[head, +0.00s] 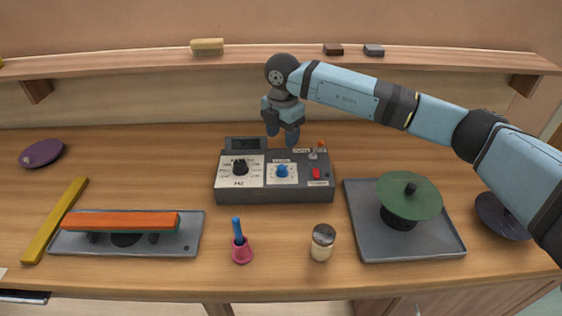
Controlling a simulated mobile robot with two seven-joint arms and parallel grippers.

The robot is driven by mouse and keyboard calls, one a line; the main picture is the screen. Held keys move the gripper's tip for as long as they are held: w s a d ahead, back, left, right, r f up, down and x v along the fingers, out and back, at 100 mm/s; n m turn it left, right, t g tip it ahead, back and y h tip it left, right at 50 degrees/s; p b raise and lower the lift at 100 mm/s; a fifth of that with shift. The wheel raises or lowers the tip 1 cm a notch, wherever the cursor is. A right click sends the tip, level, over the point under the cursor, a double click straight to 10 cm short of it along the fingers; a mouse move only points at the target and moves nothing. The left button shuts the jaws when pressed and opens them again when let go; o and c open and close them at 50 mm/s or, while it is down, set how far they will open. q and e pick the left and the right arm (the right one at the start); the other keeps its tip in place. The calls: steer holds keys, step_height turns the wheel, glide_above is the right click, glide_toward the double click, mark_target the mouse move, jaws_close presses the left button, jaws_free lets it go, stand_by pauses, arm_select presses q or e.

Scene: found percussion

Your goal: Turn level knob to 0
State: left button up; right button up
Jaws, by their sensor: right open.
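A dark grey control box (272,194) stands at the middle of the wooden bench. Its upper face has a black knob (240,167) on a white panel at left and a blue knob (283,171) on another white panel at centre. The labels are too small to read surely, so I cannot tell which is the level knob or its exact setting. My right gripper (282,134) points down above the back of the box, just behind the blue knob. It is open and empty, apart from both knobs. My left gripper is not in view.
A red switch (316,174) and an orange-tipped toggle (320,143) are on the box's right side. A pink holder (241,251) and a jar (322,243) stand in front. Trays (190,243) (436,247) flank the box. A shelf (150,60) runs behind.

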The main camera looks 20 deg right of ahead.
mark_target(282, 167)
step_height(282, 167, down, 11)
steer(key=shift+w+r+p, duration=0.1)
steer(key=shift+p, duration=0.35)
steer(key=c, duration=0.9)
